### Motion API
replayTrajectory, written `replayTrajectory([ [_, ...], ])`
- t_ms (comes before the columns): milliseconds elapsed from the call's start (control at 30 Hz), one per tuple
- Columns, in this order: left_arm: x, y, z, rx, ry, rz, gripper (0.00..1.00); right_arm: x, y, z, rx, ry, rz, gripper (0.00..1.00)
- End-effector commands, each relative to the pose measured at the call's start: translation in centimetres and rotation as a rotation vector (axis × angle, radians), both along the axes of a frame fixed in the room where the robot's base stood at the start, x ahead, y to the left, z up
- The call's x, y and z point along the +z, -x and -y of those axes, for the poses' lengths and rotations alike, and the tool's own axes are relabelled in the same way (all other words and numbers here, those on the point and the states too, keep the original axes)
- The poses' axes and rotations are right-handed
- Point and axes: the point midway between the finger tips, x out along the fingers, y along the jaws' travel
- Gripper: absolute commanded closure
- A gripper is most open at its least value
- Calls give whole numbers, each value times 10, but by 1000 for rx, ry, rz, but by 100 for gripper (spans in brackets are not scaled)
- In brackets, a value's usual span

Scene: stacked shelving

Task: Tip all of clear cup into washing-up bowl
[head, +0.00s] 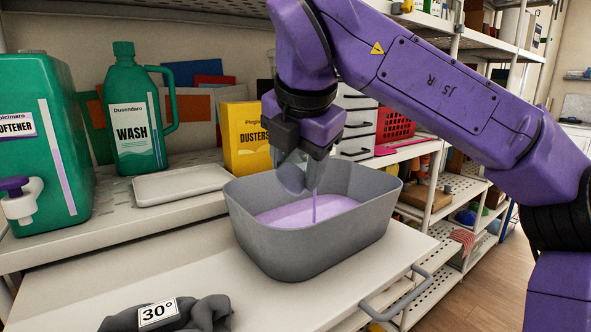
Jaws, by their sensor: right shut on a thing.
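The grey washing-up bowl (270,249) stands on the white pull-out surface in the middle of the head view. Pale purple liquid (305,210) covers its floor. My right gripper (300,150) reaches down over the bowl's back part. It is shut on the clear cup (291,179), which is see-through and partly hidden by the fingers. The cup is tilted above the bowl, and a thin purple stream runs from it down into the liquid. How much is left in the cup I cannot tell. My left gripper is not in view.
A green softener container (45,140), a green wash bottle (134,120), a white tray (180,184) and a yellow dusters box (245,138) stand behind and left. A grey cloth tagged 30° (205,312) lies in front. The white surface (180,270) left of the bowl is clear.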

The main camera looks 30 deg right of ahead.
Motion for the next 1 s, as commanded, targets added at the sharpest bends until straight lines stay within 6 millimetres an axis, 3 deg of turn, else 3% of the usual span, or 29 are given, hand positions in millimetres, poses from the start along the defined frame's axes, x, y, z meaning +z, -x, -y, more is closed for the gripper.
replayTrajectory([
  [467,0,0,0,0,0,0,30,-1,0,-1,2,9,-1,80],
  [667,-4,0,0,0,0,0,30,7,-2,6,1,-170,-53,80],
  [1000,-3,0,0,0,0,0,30,8,-2,5,2,-172,-54,81],
])
